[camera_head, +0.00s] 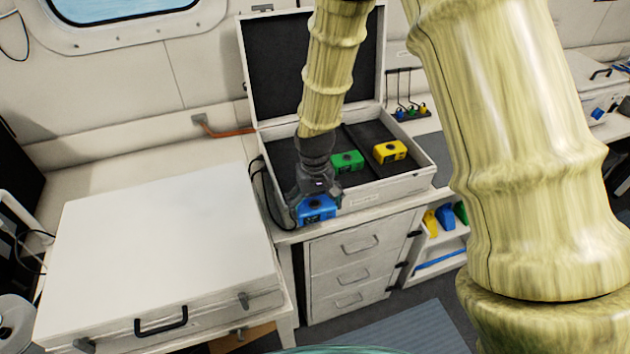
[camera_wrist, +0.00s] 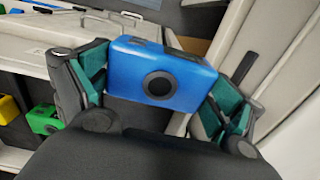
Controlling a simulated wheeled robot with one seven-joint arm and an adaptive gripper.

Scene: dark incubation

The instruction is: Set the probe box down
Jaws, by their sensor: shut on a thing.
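The blue probe box (camera_head: 317,208) is in my gripper (camera_head: 314,200), at the front left edge of the open case in the head view. In the wrist view the blue box (camera_wrist: 162,72) sits between the two teal-padded fingers of my gripper (camera_wrist: 160,85), its round dark lens facing the camera. My gripper is shut on it. I cannot tell whether the box touches the surface below. A green box (camera_head: 347,161) and a yellow box (camera_head: 390,151) lie inside the open case (camera_head: 410,183), to the right of my gripper.
A large closed white case (camera_head: 160,235) lies at the left. Below the open case is a drawer cabinet (camera_head: 345,270). A shelf to its right holds coloured items (camera_head: 446,216). A dark cable (camera_head: 262,190) hangs left of my gripper. My arm hides part of the open case.

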